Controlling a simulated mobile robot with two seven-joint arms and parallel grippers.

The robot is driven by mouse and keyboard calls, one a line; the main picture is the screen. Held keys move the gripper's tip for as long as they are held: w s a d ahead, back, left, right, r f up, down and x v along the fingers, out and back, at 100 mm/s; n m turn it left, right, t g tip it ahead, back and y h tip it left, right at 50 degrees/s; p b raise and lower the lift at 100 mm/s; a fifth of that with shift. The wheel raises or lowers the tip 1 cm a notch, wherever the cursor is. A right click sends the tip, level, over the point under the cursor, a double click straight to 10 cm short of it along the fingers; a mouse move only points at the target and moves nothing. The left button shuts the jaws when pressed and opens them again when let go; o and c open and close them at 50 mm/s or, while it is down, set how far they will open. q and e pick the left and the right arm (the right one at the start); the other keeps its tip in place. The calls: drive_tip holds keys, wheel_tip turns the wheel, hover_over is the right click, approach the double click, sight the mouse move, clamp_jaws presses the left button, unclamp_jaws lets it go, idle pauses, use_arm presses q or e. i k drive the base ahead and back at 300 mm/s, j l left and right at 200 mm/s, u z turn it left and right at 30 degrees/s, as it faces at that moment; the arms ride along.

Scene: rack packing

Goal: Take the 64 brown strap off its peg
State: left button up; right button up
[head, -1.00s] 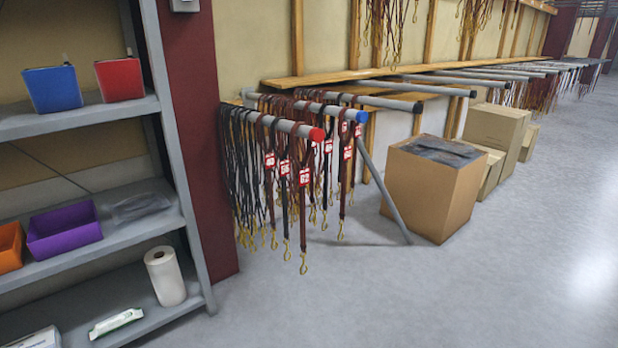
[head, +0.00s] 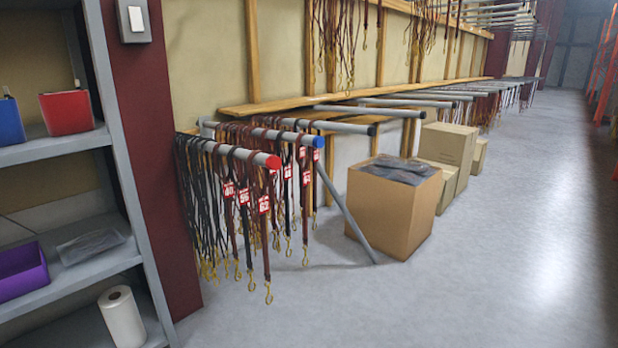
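Brown and black straps with brass clips hang from a red-tipped peg (head: 273,161) on the wall rack, left of centre in the head view. The frontmost brown strap (head: 266,240) hangs near the red tip with a red-and-white tag (head: 264,204); its number seems to start with 6 but is too small to read surely. Two more tags (head: 229,190) and (head: 244,198) hang behind it. More tagged straps hang on a blue-tipped peg (head: 319,141) just behind. I cannot tell surely which strap is 64. Neither gripper is in view.
A grey shelf (head: 60,146) with bins and a paper roll (head: 121,316) stands at the left. A slanted grey pole (head: 345,212) and a large cardboard box (head: 392,212) stand right of the straps. The floor (head: 450,300) in front and to the right is clear.

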sight(305, 173)
drive_tip(key=i+l+u, duration=0.4)
drive_tip(key=i, duration=0.35)
drive_tip(key=i+l+u, duration=0.45)
drive_tip(key=i+l, duration=0.2)
drive_tip(key=i, duration=0.1)
